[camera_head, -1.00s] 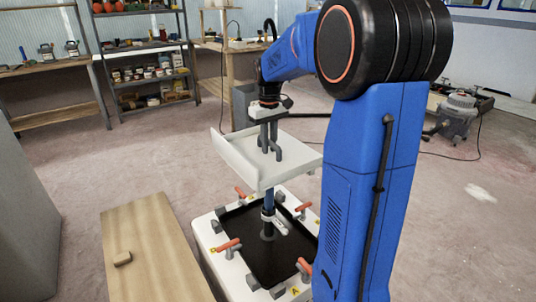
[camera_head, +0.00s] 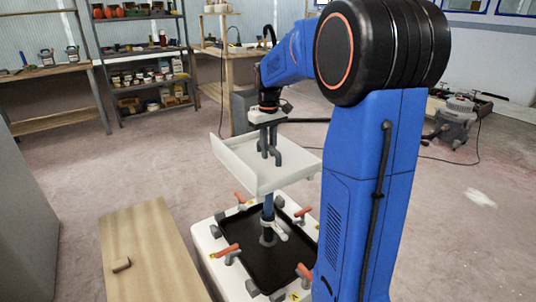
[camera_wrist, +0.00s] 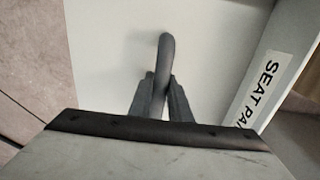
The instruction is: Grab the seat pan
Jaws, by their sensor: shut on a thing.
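The white seat pan (camera_head: 238,165) is a shallow panel with raised edges, above a blue post (camera_head: 268,208). Its label, partly cut off, reads "SEAT PA" in the wrist view (camera_wrist: 262,88). My gripper (camera_head: 269,150) is over the middle of the pan. In the wrist view, its two fingers (camera_wrist: 155,98) are shut on a grey upright handle (camera_wrist: 165,55) on the pan. The pan looks roughly level. Whether its underside touches the post top is hidden.
A white base with a black tray (camera_head: 290,259) and several orange-handled clamps (camera_head: 226,250) stands below the pan. A wooden board (camera_head: 145,250) with a small block lies to the left. Shelves (camera_head: 150,75) and benches stand at the back. The floor between is clear.

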